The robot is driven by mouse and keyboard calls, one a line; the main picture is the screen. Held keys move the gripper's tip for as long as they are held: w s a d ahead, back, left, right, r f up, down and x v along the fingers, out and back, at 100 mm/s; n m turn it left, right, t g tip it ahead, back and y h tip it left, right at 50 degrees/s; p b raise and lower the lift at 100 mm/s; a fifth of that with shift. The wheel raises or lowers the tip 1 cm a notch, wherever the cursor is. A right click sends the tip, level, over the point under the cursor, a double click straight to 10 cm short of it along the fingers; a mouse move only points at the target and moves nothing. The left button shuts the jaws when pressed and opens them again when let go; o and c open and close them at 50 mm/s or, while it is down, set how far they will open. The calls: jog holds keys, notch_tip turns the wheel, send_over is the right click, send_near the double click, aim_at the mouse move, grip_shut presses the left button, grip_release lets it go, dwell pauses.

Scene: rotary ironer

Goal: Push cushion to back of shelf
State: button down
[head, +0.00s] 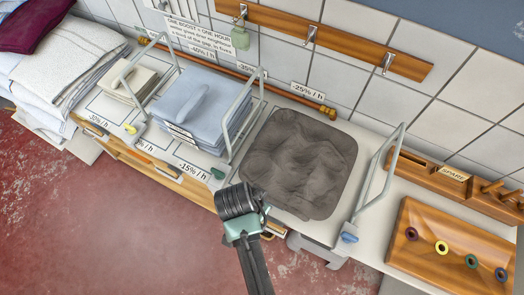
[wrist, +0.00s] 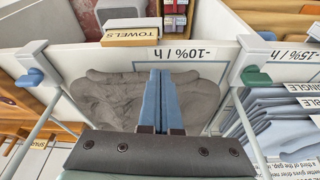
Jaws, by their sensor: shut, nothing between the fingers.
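The cushion (head: 308,160), a rumpled grey-brown pad with rounded corners, lies flat in the shelf bay between two wire dividers, in the middle of the head view. It also shows in the wrist view (wrist: 112,96). My gripper (head: 240,203) is at the cushion's front left corner in the head view. Its fingertips are hidden there. In the wrist view my gripper (wrist: 160,76) has its blue fingers together and empty. They overlap the cushion in the picture; I cannot tell whether they touch it. The shelf (head: 378,197) has a pale top.
Left of the cushion, a wire divider (head: 238,118) stands beside folded blue towels (head: 200,105). A right divider (head: 380,165) has a blue clip at its foot. A wooden board (head: 450,250) lies front right.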

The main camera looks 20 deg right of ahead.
aim_at(273, 186)
jog(key=shift+x, duration=2.35)
jog(key=shift+w, duration=0.1)
jog(key=w+d, duration=0.1)
jog(key=w+d+b, duration=0.1)
jog(key=d, duration=0.1)
jog(key=w+d, duration=0.1)
jog(key=d, duration=0.1)
jog(key=shift+r, duration=0.1)
